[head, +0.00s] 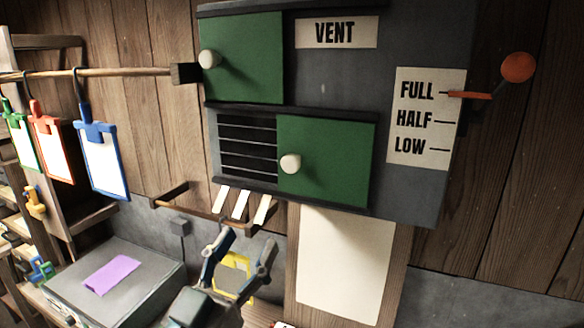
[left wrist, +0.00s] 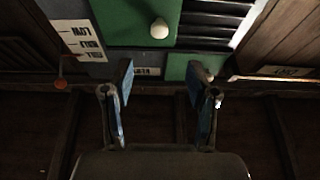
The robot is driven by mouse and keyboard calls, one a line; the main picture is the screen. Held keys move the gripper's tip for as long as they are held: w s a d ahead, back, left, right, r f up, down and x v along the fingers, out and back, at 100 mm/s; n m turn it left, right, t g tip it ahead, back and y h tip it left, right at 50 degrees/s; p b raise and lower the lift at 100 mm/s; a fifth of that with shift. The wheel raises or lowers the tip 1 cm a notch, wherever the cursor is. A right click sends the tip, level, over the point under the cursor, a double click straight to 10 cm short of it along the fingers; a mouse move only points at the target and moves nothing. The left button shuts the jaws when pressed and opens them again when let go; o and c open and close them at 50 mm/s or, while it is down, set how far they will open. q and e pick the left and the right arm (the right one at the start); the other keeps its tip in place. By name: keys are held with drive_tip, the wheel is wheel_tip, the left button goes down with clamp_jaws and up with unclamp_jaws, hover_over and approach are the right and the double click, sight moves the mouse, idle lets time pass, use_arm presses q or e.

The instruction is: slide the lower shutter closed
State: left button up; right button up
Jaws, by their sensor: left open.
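The lower shutter (head: 335,165) is a green panel with a white knob (head: 290,164) near its left edge. It sits at the right of its track, and dark slats (head: 247,145) show uncovered to its left. In the left wrist view, which is upside down, the lower shutter (left wrist: 125,20) is at the top with its knob (left wrist: 159,28). My left gripper (head: 249,239) is open and empty, below and left of the knob in the head view, apart from the shutter. My left gripper (left wrist: 160,76) also shows in the left wrist view, fingers spread. My right gripper is not in view.
The upper green shutter (head: 255,80) has its own knob. A red-orange lever (head: 517,68) is at FULL. White strips (head: 240,204) hang from a rail under the vent, near my gripper. Clipboards (head: 100,160) hang at left above a grey box (head: 145,285).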

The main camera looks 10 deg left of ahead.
sight(289, 166)
use_arm(q)
drive_tip(key=p+x, duration=0.1)
drive_tip(key=x, duration=0.4)
drive_tip(key=p+x, duration=0.2)
drive_tip(key=x, duration=0.4)
drive_tip(key=r+p+x, duration=0.1)
drive_tip(key=p+x, duration=0.1)
drive_tip(key=x, duration=0.4)
drive_tip(key=shift+s+r, duration=0.1)
drive_tip(key=shift+s, duration=0.05)
drive_tip(key=shift+s, duration=0.1)
clamp_jaws()
